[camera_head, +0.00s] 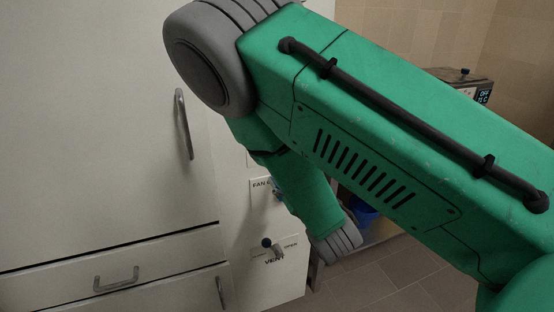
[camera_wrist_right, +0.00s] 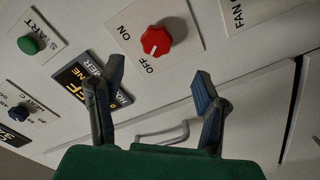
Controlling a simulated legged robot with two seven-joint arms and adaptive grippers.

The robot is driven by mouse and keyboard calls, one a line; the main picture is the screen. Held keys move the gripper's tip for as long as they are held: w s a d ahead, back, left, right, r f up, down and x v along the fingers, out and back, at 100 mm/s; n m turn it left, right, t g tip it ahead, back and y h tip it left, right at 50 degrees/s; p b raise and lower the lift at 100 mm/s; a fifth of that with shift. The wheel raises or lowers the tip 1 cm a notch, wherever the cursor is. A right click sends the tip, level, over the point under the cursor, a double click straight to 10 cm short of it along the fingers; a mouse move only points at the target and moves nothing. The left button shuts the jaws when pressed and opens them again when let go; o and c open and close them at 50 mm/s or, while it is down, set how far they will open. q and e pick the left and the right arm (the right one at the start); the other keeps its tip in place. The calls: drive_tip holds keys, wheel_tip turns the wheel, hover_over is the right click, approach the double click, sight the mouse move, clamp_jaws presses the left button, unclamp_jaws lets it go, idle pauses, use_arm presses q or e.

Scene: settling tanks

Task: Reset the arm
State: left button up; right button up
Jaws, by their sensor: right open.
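My right arm (camera_head: 390,130), green with grey joints, comes in from the right in the head view and reaches across the middle, bending down at its elbow. Its gripper is hidden in the head view. In the right wrist view my right gripper (camera_wrist_right: 158,95) is open and empty, its two dark fingers spread apart. It faces a white panel with a red knob (camera_wrist_right: 156,41) marked ON and OFF beyond the fingertips. I cannot tell the exact distance to the panel. My left gripper is not in view.
White cabinets with a vertical handle (camera_head: 184,124) and a drawer handle (camera_head: 116,281) fill the left. A VENT lever (camera_head: 271,246) is on the panel near my forearm. A green START button (camera_wrist_right: 31,43) and a dark blue knob (camera_wrist_right: 19,112) sit left in the wrist view.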

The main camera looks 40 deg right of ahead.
drive_tip(key=shift+v, duration=1.05)
drive_tip(key=s+f+m+g+y, duration=0.15)
drive_tip(key=s+f+g, duration=0.3)
drive_tip(key=f, duration=0.45)
drive_tip(key=s+f+m+g+h, duration=0.1)
drive_tip(key=s+f+m+g, duration=0.1)
drive_tip(key=s+f+g, duration=0.45)
drive_tip(key=s+a+f+m+g+y, duration=0.1)
drive_tip(key=s+a+f+g, duration=0.2)
drive_tip(key=s+f, duration=0.3)
drive_tip(key=s+a+f+m+g+y, duration=0.2)
drive_tip(key=s+f, duration=0.3)
drive_tip(key=s, duration=0.5)
drive_tip(key=shift+s+a+f+g, duration=0.2)
drive_tip(key=shift+a+f+g, duration=0.2)
drive_tip(key=shift+a+g, duration=0.15)
drive_tip(key=shift+y, duration=0.25)
